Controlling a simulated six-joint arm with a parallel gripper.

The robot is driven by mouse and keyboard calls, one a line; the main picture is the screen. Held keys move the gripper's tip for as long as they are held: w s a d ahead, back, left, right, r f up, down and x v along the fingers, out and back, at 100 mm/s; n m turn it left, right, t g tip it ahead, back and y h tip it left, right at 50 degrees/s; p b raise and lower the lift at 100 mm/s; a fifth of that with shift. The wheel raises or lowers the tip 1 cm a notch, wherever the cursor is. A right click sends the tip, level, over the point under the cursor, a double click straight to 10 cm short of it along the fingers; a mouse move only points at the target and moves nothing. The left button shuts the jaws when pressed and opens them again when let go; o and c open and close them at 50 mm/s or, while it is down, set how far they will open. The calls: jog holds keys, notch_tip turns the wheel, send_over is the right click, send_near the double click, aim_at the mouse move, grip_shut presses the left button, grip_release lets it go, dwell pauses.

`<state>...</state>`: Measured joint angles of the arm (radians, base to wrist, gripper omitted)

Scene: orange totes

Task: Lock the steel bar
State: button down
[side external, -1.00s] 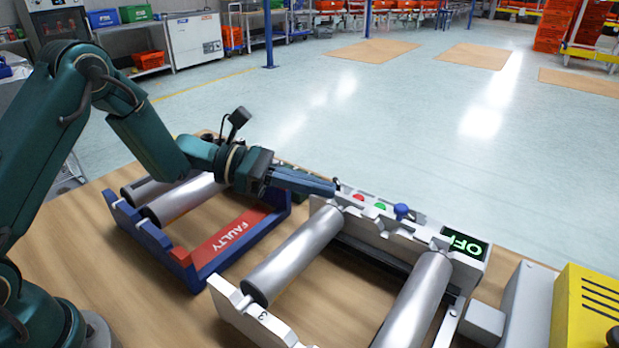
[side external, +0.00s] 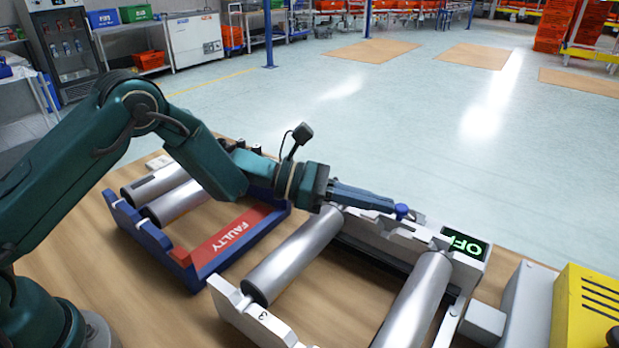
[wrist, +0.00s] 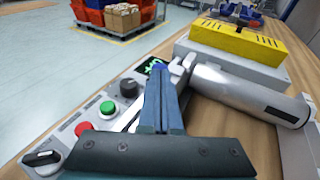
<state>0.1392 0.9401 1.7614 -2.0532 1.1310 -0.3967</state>
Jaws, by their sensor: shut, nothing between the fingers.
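Two steel bars lie across a white stand: the left bar (side external: 295,255) and the right bar (side external: 413,300). The right wrist-view bar (wrist: 245,92) lies beside the fingers. A white latch piece (wrist: 183,70) shows near its end.
A green button (wrist: 107,107), red button (wrist: 83,128) and black switch (wrist: 42,158) sit along the panel. A blue and red "FAULTY" rack (side external: 230,240) with rollers stands left. A yellow and grey unit (side external: 585,310) stands right. Bare table lies between the stands.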

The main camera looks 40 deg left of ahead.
jog(key=shift+d, duration=2.05)
jog(key=v, duration=1.4)
jog(key=shift+a, duration=0.25)
jog(key=shift+f, duration=0.1)
jog(key=shift+d, duration=0.1)
